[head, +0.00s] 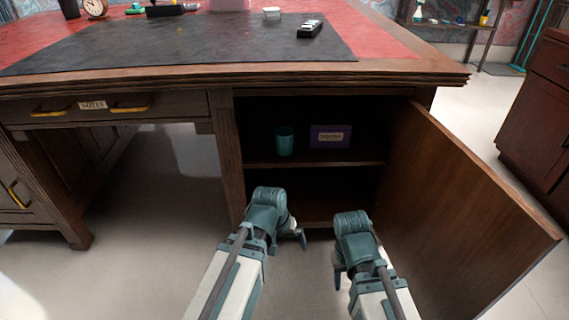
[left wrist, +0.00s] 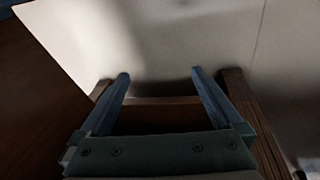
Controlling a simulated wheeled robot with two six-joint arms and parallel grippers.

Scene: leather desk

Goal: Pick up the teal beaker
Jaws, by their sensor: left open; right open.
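The teal beaker (head: 285,141) stands upright on the upper shelf inside the open desk cupboard, at the left of the compartment. My left gripper (head: 292,238) is in front of the cupboard, below and nearer than the beaker, and empty. In the left wrist view my left gripper (left wrist: 160,82) shows two fingers spread apart with nothing between them. The beaker does not show in that view. My right gripper (head: 340,272) is to the right, near the open door, and seems empty; its fingers are partly hidden by its own wrist.
A purple labelled box (head: 330,136) stands on the shelf (head: 340,162) right of the beaker, with a gap between them. The open cupboard door (head: 470,210) swings out at right. The desk top edge (head: 230,80) overhangs above. The floor at left is clear.

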